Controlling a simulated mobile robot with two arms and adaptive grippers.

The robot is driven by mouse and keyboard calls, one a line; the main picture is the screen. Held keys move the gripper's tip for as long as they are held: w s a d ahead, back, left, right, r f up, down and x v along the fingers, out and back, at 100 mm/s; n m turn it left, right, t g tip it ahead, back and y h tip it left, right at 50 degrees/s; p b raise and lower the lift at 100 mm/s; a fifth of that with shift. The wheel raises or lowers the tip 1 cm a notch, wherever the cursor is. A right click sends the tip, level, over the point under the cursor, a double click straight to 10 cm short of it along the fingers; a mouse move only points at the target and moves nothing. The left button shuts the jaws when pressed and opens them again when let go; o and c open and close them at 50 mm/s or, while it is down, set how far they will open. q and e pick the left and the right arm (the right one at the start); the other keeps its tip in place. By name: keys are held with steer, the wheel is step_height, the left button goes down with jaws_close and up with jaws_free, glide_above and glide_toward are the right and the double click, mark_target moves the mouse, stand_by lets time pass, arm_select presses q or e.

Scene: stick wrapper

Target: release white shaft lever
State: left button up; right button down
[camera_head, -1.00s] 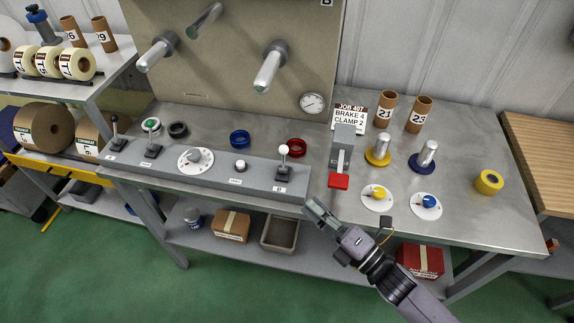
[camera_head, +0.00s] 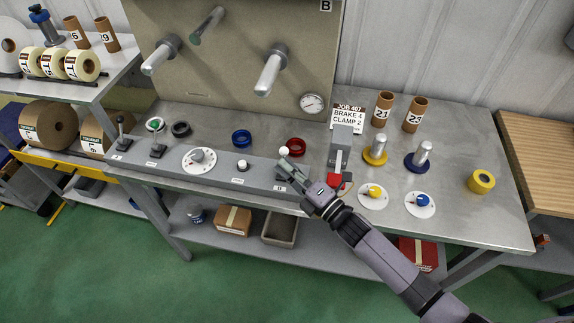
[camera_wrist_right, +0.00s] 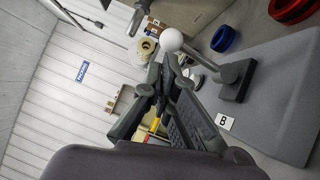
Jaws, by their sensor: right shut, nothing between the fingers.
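The white shaft lever shows in the head view as a white ball knob (camera_head: 284,151) at the right end of the grey control panel (camera_head: 222,178). In the right wrist view the white ball (camera_wrist_right: 171,39) sits on a tilted grey stem (camera_wrist_right: 205,58) with a dark base, beside a "B" label. In the right wrist view the fingertips (camera_wrist_right: 165,62) are together just below the ball, with nothing held. I cannot tell whether they touch it. My left gripper is not in view.
A red-handled lever (camera_head: 336,180) stands close right of my right gripper. A red ring (camera_head: 296,147) and a blue ring (camera_head: 241,138) lie behind the panel.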

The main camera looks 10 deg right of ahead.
mark_target(286, 152)
steer(key=shift+w, duration=0.1)
steer(key=w+m+p, duration=0.1)
steer(key=w+d+r+m+h+p, duration=0.1)
steer(key=shift+w+r+g+p, duration=0.2)
steer(key=shift+w+g+p, duration=0.1)
steer(key=shift+w+g, duration=0.1)
steer(key=shift+f, duration=0.1)
stand_by(0.5)
